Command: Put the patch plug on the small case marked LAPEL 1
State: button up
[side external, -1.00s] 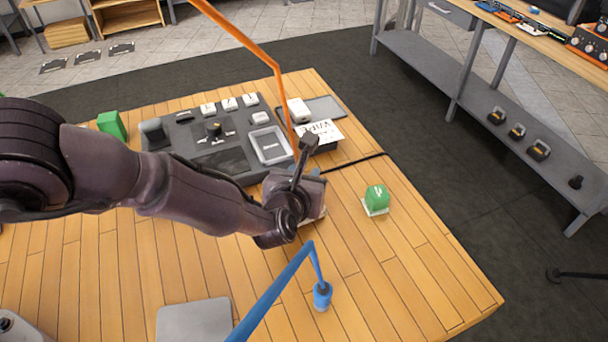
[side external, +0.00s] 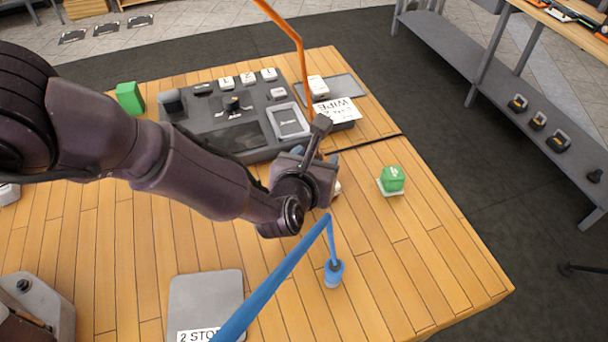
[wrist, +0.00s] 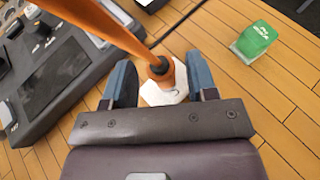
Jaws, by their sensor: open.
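An orange plug (wrist: 167,76) on an orange cable stands on a white many-sided piece (wrist: 160,95) in the wrist view. My gripper (wrist: 160,72) is open, with one blue finger on either side of the plug. In the side external view, the gripper end hides the plug, and the orange cable (side external: 302,60) rises behind it. A green case (side external: 392,178) on a white base sits to the right of the gripper; it also shows in the wrist view (wrist: 254,40), its small white lettering unreadable. Another green block (side external: 130,98) stands at the far left.
A blue plug (side external: 333,273) on a blue cable stands at the front. A grey control panel (side external: 215,149) with a tray lies behind my arm. A grey plate (side external: 205,295) lies at the front left. The wood right of the green case is clear.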

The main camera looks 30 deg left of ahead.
jog(key=v, duration=0.8)
jog(key=shift+s, duration=0.15)
jog(key=s+a+r+n+g+y, duration=0.1)
jog(key=a+r+n+g+y, duration=0.2)
jog(key=a+r+n, duration=0.6)
jog(key=a+r+n+g+y, duration=0.25)
jog(key=a+r+n, duration=0.45)
jog(key=a, duration=0.5)
jog(key=s+a+r+n+g+h, duration=0.35)
jog(key=s+a+r+n, duration=0.25)
jog(key=s+a+n, duration=0.25)
jog(key=s+a+r+n+t+h, duration=0.1)
jog(key=s+r+n+h, duration=0.1)
jog(key=s+n, duration=0.8)
jog(key=shift+s+r+h, duration=0.25)
jog(key=shift+s+h, duration=0.55)
jog(key=shift+s, duration=0.15)
